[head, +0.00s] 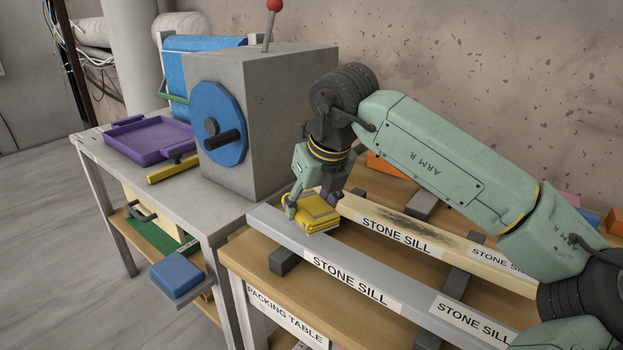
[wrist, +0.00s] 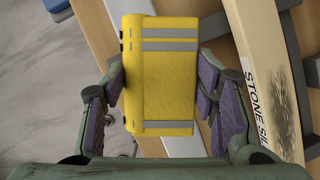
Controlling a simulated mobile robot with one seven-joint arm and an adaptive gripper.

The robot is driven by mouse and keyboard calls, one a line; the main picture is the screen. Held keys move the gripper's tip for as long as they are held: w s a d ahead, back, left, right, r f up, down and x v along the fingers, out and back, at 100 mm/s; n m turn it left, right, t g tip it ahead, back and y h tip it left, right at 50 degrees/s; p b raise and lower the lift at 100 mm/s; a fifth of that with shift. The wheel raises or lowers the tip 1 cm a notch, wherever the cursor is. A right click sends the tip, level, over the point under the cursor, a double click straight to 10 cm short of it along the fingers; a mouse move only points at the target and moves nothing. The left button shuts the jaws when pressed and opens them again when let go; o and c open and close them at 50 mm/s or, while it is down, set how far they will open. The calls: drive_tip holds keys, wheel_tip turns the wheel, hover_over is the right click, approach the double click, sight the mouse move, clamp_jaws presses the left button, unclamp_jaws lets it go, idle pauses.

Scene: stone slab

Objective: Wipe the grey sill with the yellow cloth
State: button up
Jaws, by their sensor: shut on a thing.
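The yellow cloth (head: 313,214) is a folded pad with grey stripes. My gripper (head: 313,199) is shut on it, with a finger on each side, and it also shows filling the middle of the wrist view (wrist: 160,75). The cloth is at the far left end of the grey sill (head: 405,292), over or on its top; I cannot tell if it touches. The grey sill is a long bar labelled STONE SILL. In the wrist view the cloth hides much of the sill.
A cream sill (head: 350,209) with a dark smudge lies behind, parallel to the grey one. Both rest on dark supports on the packing table (head: 240,253). At left, a grey machine (head: 290,100) with a blue wheel and a purple tray (head: 150,138) stand on another bench.

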drive_tip(key=shift+r+p, duration=0.9)
drive_tip(key=shift+r, duration=0.95)
